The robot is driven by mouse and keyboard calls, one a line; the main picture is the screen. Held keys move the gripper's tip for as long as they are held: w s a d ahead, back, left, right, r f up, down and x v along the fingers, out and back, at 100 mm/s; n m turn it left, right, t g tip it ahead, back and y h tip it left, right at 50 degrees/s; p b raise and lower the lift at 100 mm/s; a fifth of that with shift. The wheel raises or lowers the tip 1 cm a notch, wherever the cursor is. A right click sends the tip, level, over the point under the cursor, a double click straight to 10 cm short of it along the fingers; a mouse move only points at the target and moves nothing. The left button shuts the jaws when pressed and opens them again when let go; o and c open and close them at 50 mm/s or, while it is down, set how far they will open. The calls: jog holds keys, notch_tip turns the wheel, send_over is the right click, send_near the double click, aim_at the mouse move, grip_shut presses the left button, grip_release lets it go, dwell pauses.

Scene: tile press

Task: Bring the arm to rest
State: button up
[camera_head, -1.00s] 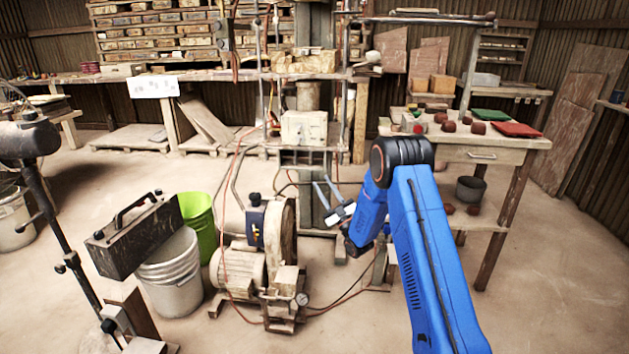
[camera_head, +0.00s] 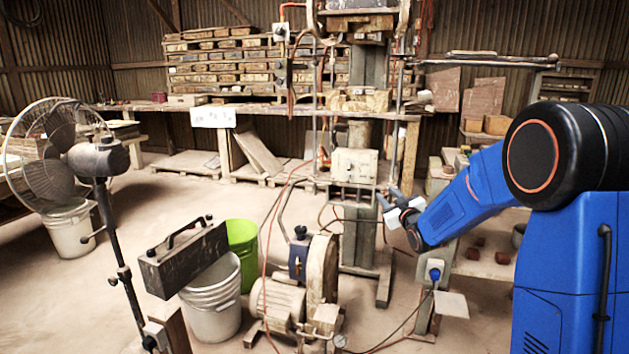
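My blue arm (camera_head: 465,207) rises at the right and bends down to the left. My gripper (camera_head: 389,196) is at its end, in front of the lower part of the press (camera_head: 357,167). The two fingers point up and to the left with a gap between them, and nothing shows between them. I cannot tell how far the gripper is from the press frame. The elbow of my arm hides much of the side table at the right.
A motor pump (camera_head: 280,299) stands on the floor left of the gripper. A green bucket (camera_head: 243,250), a white bucket (camera_head: 213,308), a dark toolbox (camera_head: 184,259) and a stand fan (camera_head: 48,165) are further left. Reddish lumps (camera_head: 502,258) show beside my arm. Open floor lies at the left.

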jog(key=s+d+r+m+g+h, duration=0.1)
jog(key=s+d+m+g+h, duration=0.15)
jog(key=s, duration=1.05)
jog(key=s+d+m+g+h, duration=0.15)
jog(key=s+g, duration=0.25)
jog(key=s, duration=0.9)
jog(key=s+f+m+g, duration=0.1)
jog(key=s+f+g, duration=0.2)
jog(key=s, duration=1.3)
jog(key=s+f+m+g, duration=0.2)
jog(key=s+f+g, duration=0.1)
jog(key=s, duration=1.3)
jog(key=shift+s+f+g, duration=0.25)
jog(key=shift+f+g, duration=0.1)
jog(key=shift+f, duration=0.35)
